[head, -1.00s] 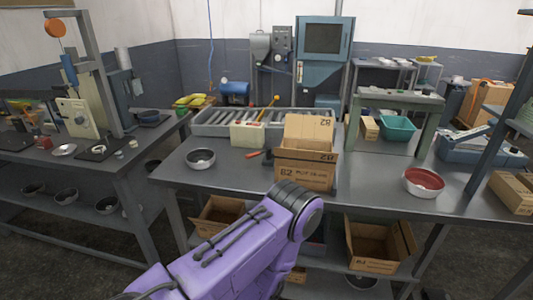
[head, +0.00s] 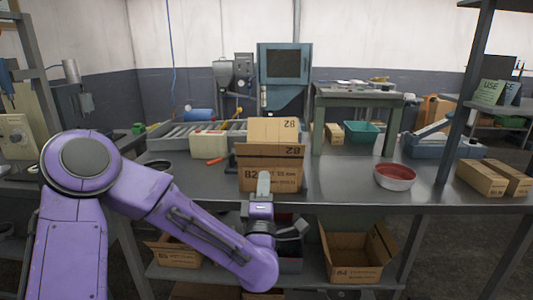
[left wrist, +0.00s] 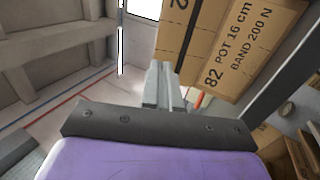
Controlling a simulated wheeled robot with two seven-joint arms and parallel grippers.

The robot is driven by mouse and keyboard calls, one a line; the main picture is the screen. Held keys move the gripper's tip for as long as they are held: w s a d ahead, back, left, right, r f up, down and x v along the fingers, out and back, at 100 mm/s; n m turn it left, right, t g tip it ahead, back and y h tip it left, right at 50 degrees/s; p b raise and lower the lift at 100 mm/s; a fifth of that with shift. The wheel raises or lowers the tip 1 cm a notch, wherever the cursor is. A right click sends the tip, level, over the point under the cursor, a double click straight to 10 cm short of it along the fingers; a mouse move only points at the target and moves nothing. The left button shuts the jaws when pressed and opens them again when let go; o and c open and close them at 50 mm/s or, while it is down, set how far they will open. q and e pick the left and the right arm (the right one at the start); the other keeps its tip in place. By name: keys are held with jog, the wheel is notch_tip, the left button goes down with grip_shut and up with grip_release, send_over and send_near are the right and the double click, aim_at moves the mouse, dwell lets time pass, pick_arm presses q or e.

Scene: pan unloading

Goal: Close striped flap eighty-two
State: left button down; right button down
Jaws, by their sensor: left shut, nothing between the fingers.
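A cardboard box (head: 270,178) marked 82 stands on the grey table. A narrower flap (head: 258,150) spans the front top edge. My left gripper (head: 263,180) is shut and empty, pointing up in front of the box's front face. In the left wrist view its fingers (left wrist: 163,88) are beside the box (left wrist: 232,45), which reads "82 POT 16 cm". I cannot tell whether they touch it. My right gripper is not in view.
A red-lined bowl (head: 395,177) stands right of the box, and closed cartons (head: 482,178) lie farther right. A white container (head: 209,144) and roller tray stand behind left. Open boxes (head: 352,258) sit on the lower shelf. The table between box and bowl is clear.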

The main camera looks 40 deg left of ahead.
aim_at(266, 146)
pick_arm(q)
jog(key=p+x, duration=0.3)
jog(key=x, duration=0.5)
jog(key=shift+w+a+r, duration=0.1)
jog(key=shift+r, duration=0.05)
jog(key=shift+w+a+r, duration=0.1)
jog(key=shift+w+a, duration=0.1)
jog(key=shift+w, duration=0.2)
